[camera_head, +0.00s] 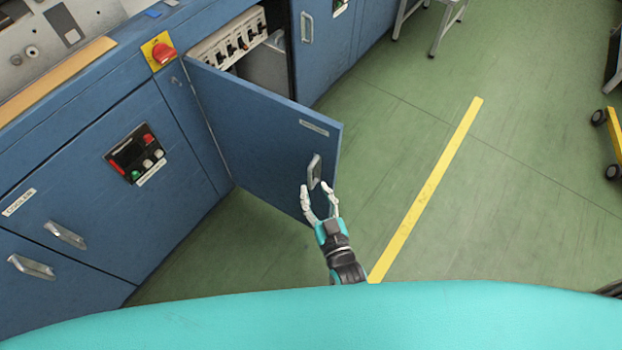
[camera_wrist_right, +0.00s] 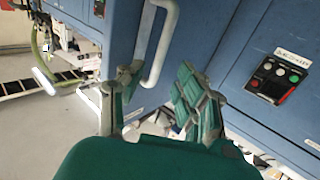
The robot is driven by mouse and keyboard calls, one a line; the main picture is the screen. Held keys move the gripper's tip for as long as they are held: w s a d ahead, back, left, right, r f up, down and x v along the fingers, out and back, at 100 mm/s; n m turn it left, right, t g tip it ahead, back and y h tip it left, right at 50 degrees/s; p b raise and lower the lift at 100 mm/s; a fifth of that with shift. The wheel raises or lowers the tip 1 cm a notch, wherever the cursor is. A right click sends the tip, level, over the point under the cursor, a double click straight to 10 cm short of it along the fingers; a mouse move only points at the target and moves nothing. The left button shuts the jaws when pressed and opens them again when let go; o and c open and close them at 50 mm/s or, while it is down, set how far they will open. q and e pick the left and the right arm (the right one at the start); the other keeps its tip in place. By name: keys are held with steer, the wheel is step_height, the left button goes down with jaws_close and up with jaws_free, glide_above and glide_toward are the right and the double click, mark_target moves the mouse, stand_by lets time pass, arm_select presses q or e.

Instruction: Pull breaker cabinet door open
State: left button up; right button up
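The blue breaker cabinet door (camera_head: 265,135) stands swung well out from the cabinet front in the head view. A row of breaker switches (camera_head: 230,40) shows in the opening behind it. The door's metal handle (camera_head: 315,171) is near its free edge; in the right wrist view the handle (camera_wrist_right: 164,45) is a pale upright bar. My right gripper (camera_head: 316,187) is at the lower end of the handle. Its fingers (camera_wrist_right: 158,78) are spread apart, with the bar's lower end between or just beyond the tips; contact is unclear. My left gripper is out of view.
A red knob on a yellow plate (camera_head: 161,52) sits on the cabinet top beside the door. A button panel (camera_head: 136,154) and drawer handles (camera_head: 65,235) are at left. Green floor with a yellow line (camera_head: 428,190) is clear at right.

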steer(key=v, duration=0.7)
stand_by(0.3)
